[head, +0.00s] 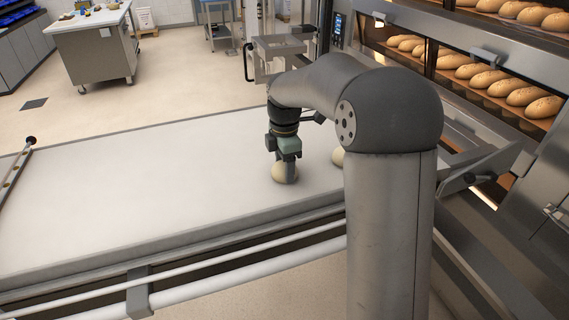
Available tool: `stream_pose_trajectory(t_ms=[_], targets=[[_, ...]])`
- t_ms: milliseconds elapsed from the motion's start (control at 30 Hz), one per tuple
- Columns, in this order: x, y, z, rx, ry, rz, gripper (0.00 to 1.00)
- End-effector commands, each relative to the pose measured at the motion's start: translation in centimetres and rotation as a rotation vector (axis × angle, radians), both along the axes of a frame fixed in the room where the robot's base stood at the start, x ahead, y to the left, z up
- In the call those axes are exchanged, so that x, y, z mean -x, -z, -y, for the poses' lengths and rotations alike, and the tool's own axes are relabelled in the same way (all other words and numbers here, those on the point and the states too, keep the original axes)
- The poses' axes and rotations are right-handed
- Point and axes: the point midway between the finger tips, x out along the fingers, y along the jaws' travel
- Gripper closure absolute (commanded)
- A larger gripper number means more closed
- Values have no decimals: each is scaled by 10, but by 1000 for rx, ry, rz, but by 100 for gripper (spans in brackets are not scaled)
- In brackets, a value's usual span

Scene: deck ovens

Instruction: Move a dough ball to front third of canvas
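A pale dough ball (284,174) sits on the white canvas (130,190), directly below my gripper (285,160). My gripper points down and its fingertips reach the top of this ball or overlap it in the view. I cannot tell whether the fingers are closed on it. A second dough ball (338,157) lies to the right on the canvas, mostly hidden behind my arm. The canvas is a long flat surface running from the left edge of the picture towards the ovens.
Deck ovens with loaves (489,79) stand at the right. A metal rail (230,271) runs along the near side of the canvas. A dark-tipped bar (17,170) is at the left end. The left and middle canvas is bare. A steel cabinet (93,52) stands on the floor behind.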

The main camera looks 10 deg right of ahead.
Motion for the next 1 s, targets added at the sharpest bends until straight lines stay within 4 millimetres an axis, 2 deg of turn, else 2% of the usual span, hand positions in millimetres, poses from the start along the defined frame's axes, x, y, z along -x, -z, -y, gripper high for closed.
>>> stream_pose_trajectory(t_ms=[33,67,333,467,567,900,1000], targets=[[0,0,0,0,0,0,29],[0,0,0,0,0,0,21],[0,-1,0,0,0,0,21],[0,-8,0,0,0,1,21],[-1,-23,0,0,1,3,21],[0,-95,0,0,0,3,21],[-1,-110,0,0,0,2,21]])
